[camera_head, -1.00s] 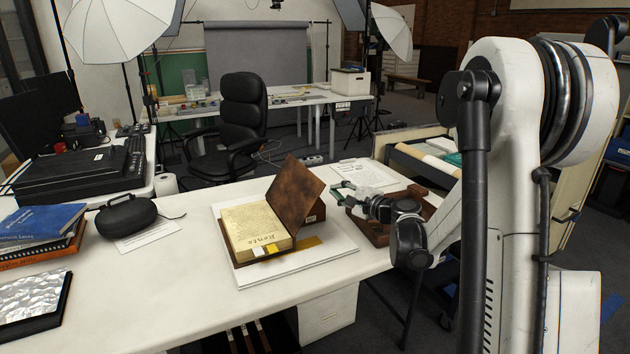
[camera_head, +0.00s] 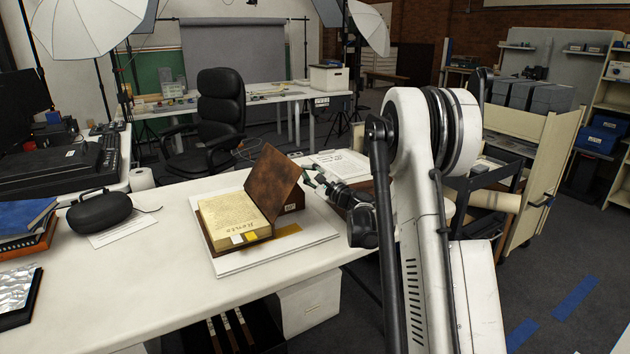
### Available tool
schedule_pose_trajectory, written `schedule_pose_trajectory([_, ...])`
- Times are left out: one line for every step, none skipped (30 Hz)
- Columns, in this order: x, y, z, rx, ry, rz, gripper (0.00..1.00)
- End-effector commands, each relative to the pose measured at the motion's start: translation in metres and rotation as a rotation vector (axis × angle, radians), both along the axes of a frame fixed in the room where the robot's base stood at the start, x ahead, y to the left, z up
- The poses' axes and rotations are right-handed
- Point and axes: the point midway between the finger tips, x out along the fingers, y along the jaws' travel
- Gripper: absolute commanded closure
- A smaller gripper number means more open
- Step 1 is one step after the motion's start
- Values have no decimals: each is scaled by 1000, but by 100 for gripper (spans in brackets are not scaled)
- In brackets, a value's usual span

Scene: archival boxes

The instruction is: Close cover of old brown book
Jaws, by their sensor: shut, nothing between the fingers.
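The old brown book (camera_head: 236,220) lies open on a white board (camera_head: 262,262) on the white table. Its cream first page faces up. Its brown cover (camera_head: 273,184) stands tilted up along the book's right side, leaning to the right. A brown block (camera_head: 291,199) shows behind and right of the cover. My gripper (camera_head: 312,174) is shut and empty, just right of the raised cover near its upper part. In this view I cannot tell whether the fingertips touch the cover.
A black case (camera_head: 100,213), blue books (camera_head: 25,219) and a foil-topped black item (camera_head: 18,292) lie on the left of the table. An open paper (camera_head: 337,164) lies behind my gripper. A black chair (camera_head: 220,110) stands behind the table. The front middle of the table is clear.

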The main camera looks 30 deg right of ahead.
Motion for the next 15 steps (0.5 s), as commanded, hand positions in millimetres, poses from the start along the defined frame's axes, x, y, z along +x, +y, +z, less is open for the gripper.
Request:
schedule_pose_trajectory([10, 3, 0, 0, 0, 1, 100])
schedule_pose_trajectory([15, 3, 1, 0, 1, 1, 100])
schedule_pose_trajectory([20, 5, 2, 1, 1, 1, 100])
schedule_pose_trajectory([18, 11, 6, 1, 0, 2, 100])
schedule_pose_trajectory([18, 15, 9, 1, 0, 2, 100])
schedule_pose_trajectory([17, 19, 12, 1, 0, 2, 100])
schedule_pose_trajectory([17, 22, 14, 0, 0, 1, 100])
schedule_pose_trajectory([17, 24, 16, 0, 0, 0, 100])
schedule_pose_trajectory([17, 27, 18, 0, 0, 0, 100])
schedule_pose_trajectory([17, 30, 20, 0, 0, 0, 100])
schedule_pose_trajectory([17, 31, 21, 0, 0, 0, 100])
schedule_pose_trajectory([17, 33, 23, 0, 0, 0, 100])
schedule_pose_trajectory([17, 35, 23, 0, 0, 0, 100])
schedule_pose_trajectory([17, 35, 24, 0, 0, 0, 100])
schedule_pose_trajectory([17, 36, 25, 0, 0, 0, 100])
